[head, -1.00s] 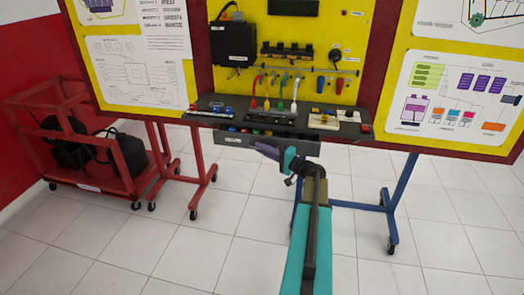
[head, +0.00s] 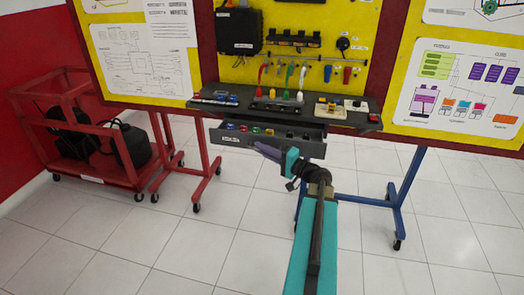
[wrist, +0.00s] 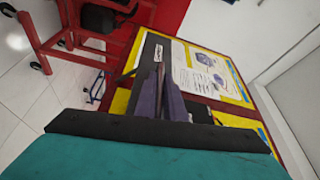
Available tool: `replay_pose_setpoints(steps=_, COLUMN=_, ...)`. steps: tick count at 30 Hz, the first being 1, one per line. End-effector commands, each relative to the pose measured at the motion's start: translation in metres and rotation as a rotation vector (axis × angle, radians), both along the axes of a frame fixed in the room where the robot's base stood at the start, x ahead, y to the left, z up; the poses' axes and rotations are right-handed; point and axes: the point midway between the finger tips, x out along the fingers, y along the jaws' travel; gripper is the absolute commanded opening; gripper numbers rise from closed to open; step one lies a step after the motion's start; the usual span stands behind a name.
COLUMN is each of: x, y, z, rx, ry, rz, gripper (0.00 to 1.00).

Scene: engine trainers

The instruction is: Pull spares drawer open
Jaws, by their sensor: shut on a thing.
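The spares drawer (head: 300,147) is a dark grey drawer under the shelf of the yellow trainer board. It stands partly open, with several small coloured and dark parts visible inside. A white label is on the left of its front. My gripper (head: 260,148), with purple fingers, is shut at the middle of the drawer front. The handle itself is hidden by the fingers. In the wrist view, my gripper (wrist: 161,75) has its fingers together against the dark drawer front (wrist: 147,50).
The dark shelf (head: 230,101) above the drawer carries tools and parts. A red wheeled cart (head: 95,165) stands at left. Red legs (head: 207,165) and blue legs (head: 397,205) support the boards. The tiled floor in front is clear.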

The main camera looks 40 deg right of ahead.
Motion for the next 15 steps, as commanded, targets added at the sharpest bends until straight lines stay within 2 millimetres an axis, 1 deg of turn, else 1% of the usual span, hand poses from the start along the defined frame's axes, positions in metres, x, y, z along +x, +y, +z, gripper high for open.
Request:
replay_pose_setpoints(steps=3, x=-0.0037, y=0.0049, z=-0.0001, rx=0.000, ry=-0.001, rz=-0.001, gripper=0.00)
replay_pose_setpoints(steps=13, x=-0.0037, y=0.0047, z=0.0004, rx=0.000, ry=0.000, rz=-0.001, gripper=0.00)
replay_pose_setpoints(steps=14, x=-0.0037, y=0.0047, z=0.0004, rx=0.000, ry=0.000, rz=-0.001, gripper=0.13)
replay_pose_setpoints(steps=15, x=-0.0037, y=0.0047, z=0.0004, rx=0.000, ry=0.000, rz=-0.001, gripper=0.19)
